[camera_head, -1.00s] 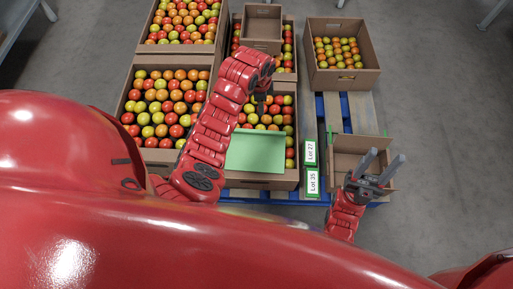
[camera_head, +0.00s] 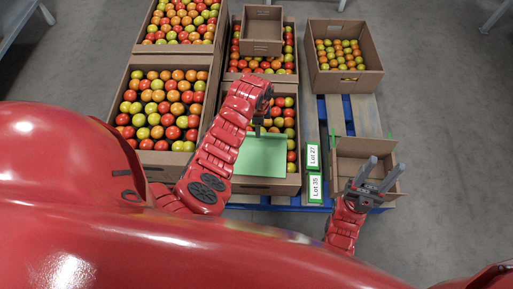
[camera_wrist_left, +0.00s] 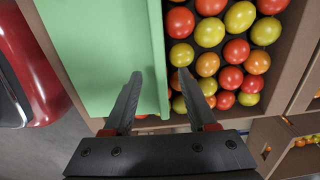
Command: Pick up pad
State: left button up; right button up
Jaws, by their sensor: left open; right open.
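The pad is a flat light-green sheet (camera_head: 260,157) lying over the front part of a cardboard box of tomatoes. It fills the upper left of the left wrist view (camera_wrist_left: 100,50). My left gripper (camera_head: 259,128) is above the pad's far edge in the head view, partly hidden by its arm. In the left wrist view my left gripper (camera_wrist_left: 160,82) is open, with the pad's edge between its fingers: one finger over the pad, the other over tomatoes. Contact cannot be told. My right gripper (camera_head: 378,174) is open and empty, over a small cardboard box.
Tomato boxes (camera_head: 163,160) stand left and behind on a blue pallet (camera_head: 345,112). A small empty box (camera_head: 262,27) sits on the rear one. Labels reading Lot 27 (camera_head: 313,155) and Lot 35 (camera_head: 315,187) stand between the pad and the small right box (camera_head: 362,146).

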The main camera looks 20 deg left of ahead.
pick_arm(q)
notch_tip(320, 180, down, 5)
jog(key=shift+a+r+b, duration=0.15)
jog(key=shift+r+b, duration=0.05)
jog(key=shift+b, duration=0.25)
grip_shut()
